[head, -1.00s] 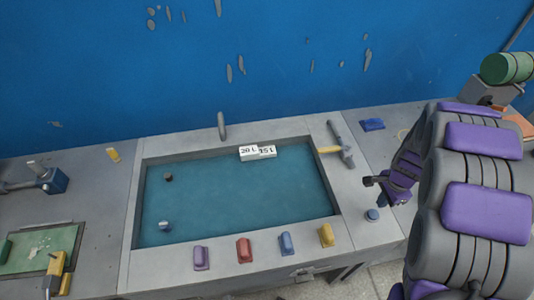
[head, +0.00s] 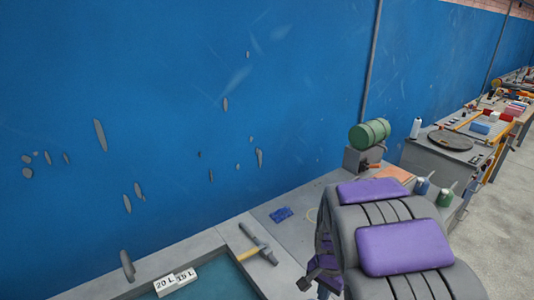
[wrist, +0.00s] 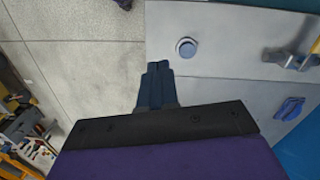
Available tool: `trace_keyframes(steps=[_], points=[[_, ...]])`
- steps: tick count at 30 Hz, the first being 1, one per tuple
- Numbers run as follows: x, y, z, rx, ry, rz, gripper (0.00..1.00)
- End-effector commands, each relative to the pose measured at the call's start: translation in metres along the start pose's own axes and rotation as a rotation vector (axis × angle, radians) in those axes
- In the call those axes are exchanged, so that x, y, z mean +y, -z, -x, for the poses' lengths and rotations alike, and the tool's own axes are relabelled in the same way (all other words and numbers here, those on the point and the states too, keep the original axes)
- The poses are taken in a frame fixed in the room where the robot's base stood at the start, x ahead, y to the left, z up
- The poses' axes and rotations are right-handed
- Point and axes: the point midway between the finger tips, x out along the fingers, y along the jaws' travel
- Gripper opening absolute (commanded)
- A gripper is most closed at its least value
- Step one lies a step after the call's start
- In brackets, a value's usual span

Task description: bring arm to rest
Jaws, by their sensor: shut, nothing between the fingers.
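My gripper (wrist: 157,72) shows in the wrist view with its two dark fingers together and nothing between them. My arm with grey links and purple pads fills the lower right and hides part of the bench.
Open floor (head: 505,200) lies at right.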

Motion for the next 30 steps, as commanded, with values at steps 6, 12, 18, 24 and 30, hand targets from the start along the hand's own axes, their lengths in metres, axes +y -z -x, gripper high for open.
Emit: trace_keyframes(steps=[6,12,18,24,30], points=[[0.039,-0.047,0.047,-0.024,-0.007,0.157,0.0],[0.078,-0.093,0.077,-0.051,-0.017,0.311,0.0],[0.117,-0.141,0.098,-0.078,-0.024,0.474,0.0],[0.154,-0.182,0.108,-0.099,-0.034,0.626,0.0],[0.175,-0.204,0.109,-0.113,-0.043,0.711,0.0]])
